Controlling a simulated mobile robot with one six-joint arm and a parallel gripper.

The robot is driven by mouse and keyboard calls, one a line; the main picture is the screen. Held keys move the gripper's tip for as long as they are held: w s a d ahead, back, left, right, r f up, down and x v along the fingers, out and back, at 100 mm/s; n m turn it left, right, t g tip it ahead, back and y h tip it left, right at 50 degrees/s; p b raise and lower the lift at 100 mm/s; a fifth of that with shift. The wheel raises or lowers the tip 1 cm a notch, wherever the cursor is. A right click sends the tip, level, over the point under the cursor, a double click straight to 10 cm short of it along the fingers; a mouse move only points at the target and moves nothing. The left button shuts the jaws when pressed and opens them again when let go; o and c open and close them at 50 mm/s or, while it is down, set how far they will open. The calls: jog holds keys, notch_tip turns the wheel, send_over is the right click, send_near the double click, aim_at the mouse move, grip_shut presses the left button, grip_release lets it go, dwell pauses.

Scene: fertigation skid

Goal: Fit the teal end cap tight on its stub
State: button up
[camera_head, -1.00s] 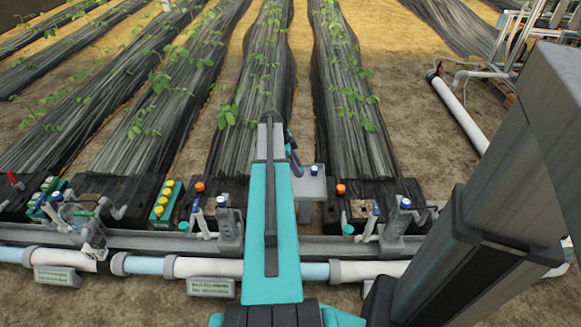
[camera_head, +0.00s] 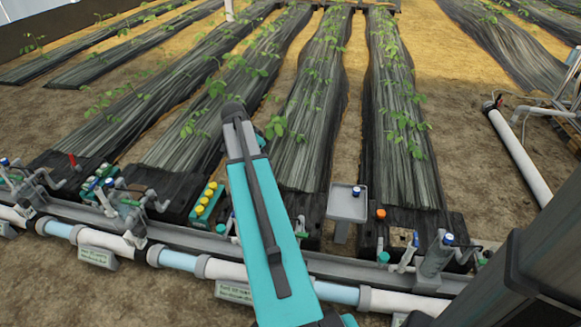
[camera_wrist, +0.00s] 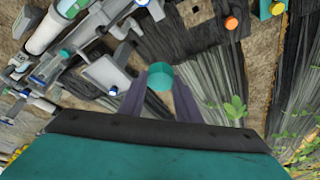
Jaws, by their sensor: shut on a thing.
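In the wrist view my gripper (camera_wrist: 160,90) is shut on the teal end cap (camera_wrist: 160,76), which sits between the two dark fingertips. The cap is held in the air, with black mulch film behind it. In the head view my own arm hides the gripper and the held cap. I cannot tell which stub is the cap's own. Another teal cap shows by the manifold in the head view (camera_head: 383,256), beside an orange cap (camera_head: 381,214).
A grey tray (camera_head: 340,208) with a blue-topped item (camera_head: 356,191) stands right of my arm. Grey and white manifold pipes (camera_head: 230,268) cross the front, with upright valves (camera_head: 437,258) and a yellow-capped block (camera_head: 207,198). Black plant rows (camera_head: 310,100) stretch behind.

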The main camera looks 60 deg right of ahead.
jog(key=w+a+r+n+t, duration=0.1)
jog(key=w+a+r+n, duration=0.3)
jog(key=a, duration=0.4)
jog(key=w+a+r+n+t, duration=0.25)
jog(key=w+a+r, duration=0.2)
jog(key=a, duration=0.35)
jog(key=w+a+r+n, duration=0.35)
jog(key=w+a, duration=0.25)
jog(key=a, duration=0.2)
jog(key=a+r+n+y, duration=0.1)
jog(key=a+r+n, duration=0.2)
jog(key=a, duration=0.6)
jog(key=a+r+n+t+y, duration=0.1)
jog(key=a+r+n, duration=0.3)
jog(key=a, duration=0.5)
jog(key=w+a+r+n+t+y, duration=0.1)
jog(key=a+r+n+y, duration=0.1)
jog(key=a, duration=0.7)
jog(key=shift+a+r+n, duration=0.35)
jog(key=shift+r+n, duration=0.45)
jog(key=shift+n, duration=0.4)
